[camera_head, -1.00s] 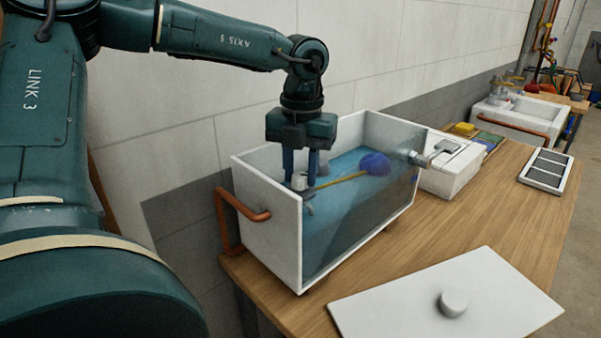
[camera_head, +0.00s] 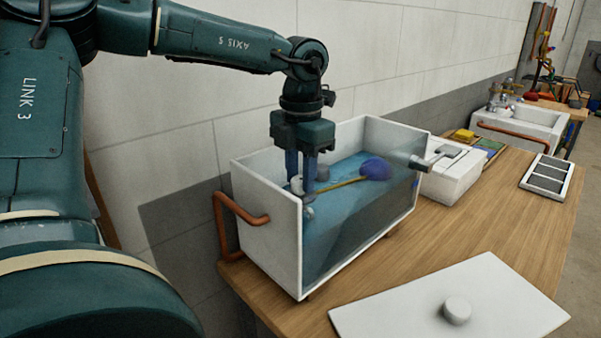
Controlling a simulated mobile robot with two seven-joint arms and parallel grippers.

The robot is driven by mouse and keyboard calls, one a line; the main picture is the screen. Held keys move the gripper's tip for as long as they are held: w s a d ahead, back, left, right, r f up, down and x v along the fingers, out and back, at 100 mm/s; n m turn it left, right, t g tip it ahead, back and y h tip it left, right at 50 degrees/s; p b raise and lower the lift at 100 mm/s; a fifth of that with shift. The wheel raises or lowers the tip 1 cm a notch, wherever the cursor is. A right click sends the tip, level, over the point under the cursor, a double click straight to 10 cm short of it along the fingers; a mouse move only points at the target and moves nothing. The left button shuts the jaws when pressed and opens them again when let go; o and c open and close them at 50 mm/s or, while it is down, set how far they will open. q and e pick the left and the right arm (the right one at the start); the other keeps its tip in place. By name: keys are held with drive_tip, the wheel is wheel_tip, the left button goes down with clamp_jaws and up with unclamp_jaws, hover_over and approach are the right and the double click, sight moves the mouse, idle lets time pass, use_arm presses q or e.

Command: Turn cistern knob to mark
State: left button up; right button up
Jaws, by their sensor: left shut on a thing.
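The open-topped cistern (camera_head: 268,207) stands on the wooden bench with a clear front side and blue water inside. My left gripper (camera_head: 301,186) reaches down into its left end. Its fingers are shut on the pale knob (camera_head: 297,185), which they partly hide. A brass rod runs right from beside the knob to a blue float (camera_head: 376,169). I cannot make out the mark. My right gripper is not in view.
A white lid (camera_head: 440,305) with a round handle lies at the bench front. A copper pipe (camera_head: 232,220) bends at the cistern's left. A white box (camera_head: 455,175), a slatted panel (camera_head: 549,175) and a sink (camera_head: 522,127) are to the right. The bench (camera_head: 480,225) is clear between.

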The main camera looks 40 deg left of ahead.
sight(301, 179)
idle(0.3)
use_arm(q)
drive_tip(key=o, duration=1)
drive_tip(key=shift+c, duration=0.2)
wheel_tip(301, 179, up, 13)
drive_tip(key=p, duration=0.1)
drive_tip(key=shift+d, duration=0.15)
